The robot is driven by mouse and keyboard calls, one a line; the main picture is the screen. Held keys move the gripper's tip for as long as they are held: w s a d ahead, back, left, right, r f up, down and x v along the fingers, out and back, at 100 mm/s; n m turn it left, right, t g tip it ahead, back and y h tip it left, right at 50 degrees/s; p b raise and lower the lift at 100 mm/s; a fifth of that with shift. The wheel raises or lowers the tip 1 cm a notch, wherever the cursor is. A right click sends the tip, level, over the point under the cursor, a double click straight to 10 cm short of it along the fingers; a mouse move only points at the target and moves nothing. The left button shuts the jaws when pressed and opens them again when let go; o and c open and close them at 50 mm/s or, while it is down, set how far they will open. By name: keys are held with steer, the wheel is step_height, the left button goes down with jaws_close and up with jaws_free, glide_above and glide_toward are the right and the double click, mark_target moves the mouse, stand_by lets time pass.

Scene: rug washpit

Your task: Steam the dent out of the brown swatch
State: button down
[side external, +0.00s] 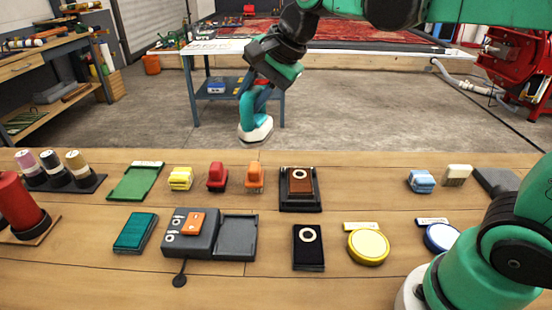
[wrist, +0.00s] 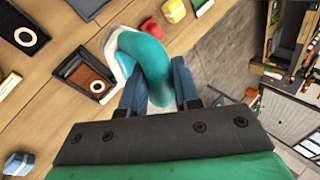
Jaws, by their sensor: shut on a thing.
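The brown swatch (side external: 301,186) lies in a black tray (side external: 300,207) on the wooden bench, with a pale ring on it. It also shows in the wrist view (wrist: 84,74), left of my gripper; I cannot make out the dent. My gripper (side external: 259,86) is shut on the teal handle of a steamer (side external: 255,128) with a white base. In the side view it holds the steamer in the air, up and left of the swatch. In the wrist view the steamer (wrist: 143,55) sits between my blue fingers (wrist: 158,88), and its base is partly hidden.
Yellow (side external: 181,178), red (side external: 217,176) and orange (side external: 255,177) pieces stand left of the tray. A black swatch with a ring (side external: 308,257) and a yellow round tin (side external: 368,246) lie in front. A blue piece (side external: 421,181) stands right. Bare wood separates them.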

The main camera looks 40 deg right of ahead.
steer(key=d+f+m+h, duration=0.3)
steer(key=d+f+m, duration=0.25)
steer(key=d, duration=0.65)
steer(key=shift+t, duration=0.4)
steer(key=shift+s+a+f, duration=0.15)
steer(key=shift+f, duration=1.1)
steer(key=shift+s+a+f, duration=0.1)
steer(key=shift+s+f, duration=0.05)
steer(key=shift+f, duration=1.15)
steer(key=shift+s+a+f, duration=0.15)
steer(key=shift+f, duration=1.1)
steer(key=shift+s+a, duration=1.05)
steer(key=w+d, duration=0.3)
steer(key=shift+f, duration=0.15)
step_height(320, 180, up, 8)
steer(key=shift+f, duration=0.1)
